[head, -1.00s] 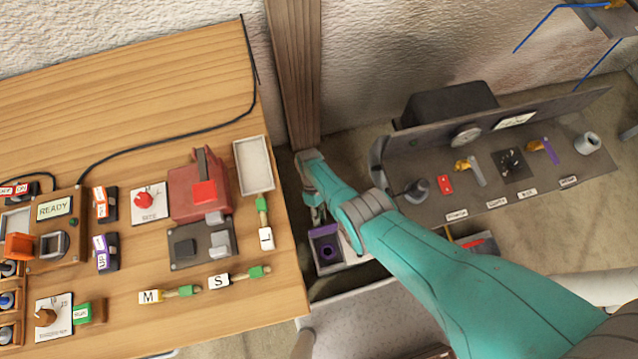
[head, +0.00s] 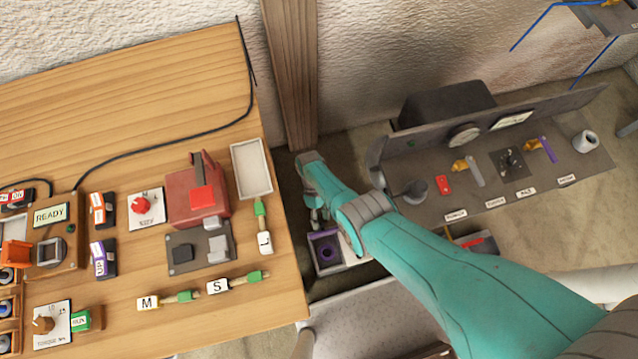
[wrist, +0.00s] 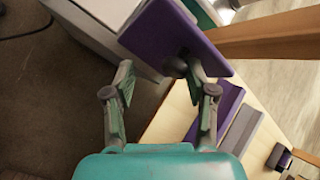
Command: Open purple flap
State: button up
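In the wrist view a purple flap (wrist: 190,32) is a flat, tilted panel with a dark round knob (wrist: 174,66) on its near face. The flap appears shut against a pale box (wrist: 100,30), though its edges are partly out of view. In the head view my gripper (head: 316,210) hangs beside the table's right edge, next to a grey box with a purple-lined opening (head: 312,252). The flap's face cannot be made out there.
The wooden table (head: 120,75) is on the left, with a red device (head: 190,208), a white tray (head: 250,168) and labelled pegs near its right edge. A wooden post (head: 294,80) stands behind my gripper. A grey panel bench (head: 480,185) is on the right.

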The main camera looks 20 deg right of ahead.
jog(key=shift+w+a+r, duration=0.1)
jog(key=shift+w+a, duration=0.05)
jog(key=shift+w, duration=0.05)
dwell(0.3)
jog(key=v, duration=1.2)
jog(key=shift+s, duration=0.15)
dwell(0.3)
